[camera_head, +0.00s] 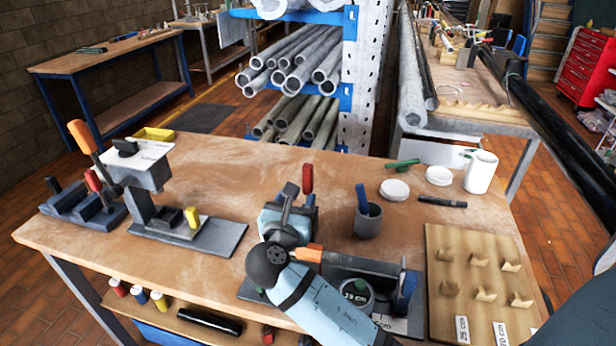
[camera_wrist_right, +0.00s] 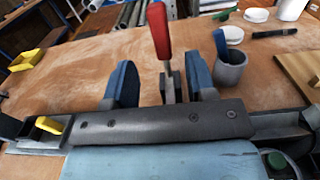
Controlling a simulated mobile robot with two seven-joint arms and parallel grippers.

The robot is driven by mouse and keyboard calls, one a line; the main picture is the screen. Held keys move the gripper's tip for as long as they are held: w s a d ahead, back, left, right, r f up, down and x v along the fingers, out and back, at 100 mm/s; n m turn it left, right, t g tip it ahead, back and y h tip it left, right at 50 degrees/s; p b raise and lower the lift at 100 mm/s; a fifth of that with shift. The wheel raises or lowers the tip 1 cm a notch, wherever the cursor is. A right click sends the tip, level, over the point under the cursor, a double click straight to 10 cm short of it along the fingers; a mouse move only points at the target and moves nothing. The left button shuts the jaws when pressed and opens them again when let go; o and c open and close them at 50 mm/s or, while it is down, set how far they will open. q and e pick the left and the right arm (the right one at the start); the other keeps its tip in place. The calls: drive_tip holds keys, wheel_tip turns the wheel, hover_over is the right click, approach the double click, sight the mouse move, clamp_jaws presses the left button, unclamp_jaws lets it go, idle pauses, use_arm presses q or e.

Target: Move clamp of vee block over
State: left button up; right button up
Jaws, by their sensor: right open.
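A clamp with a red handle (camera_head: 307,178) stands upright near the middle of the bench. In the right wrist view its red handle (camera_wrist_right: 160,30) rises above a metal lever between my two blue fingers. My right gripper (camera_head: 287,208) is open around the lever, with a gap on each side; it also shows in the right wrist view (camera_wrist_right: 162,82). I cannot tell whether a finger touches it. The clamp's base and the vee block beneath are mostly hidden by my gripper and arm. My left gripper is not in view.
A fixture with an orange handle (camera_head: 308,253) lies beside my right arm. A grey cup (camera_head: 367,221) stands right of the clamp. A wooden board with pegs (camera_head: 437,250) is at right. Another fixture (camera_head: 190,238) stands left. Bare bench lies behind the clamp.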

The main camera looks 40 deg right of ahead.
sight(306, 180)
drive_tip(key=x, duration=0.9)
drive_tip(key=shift+w, duration=0.1)
clamp_jaws()
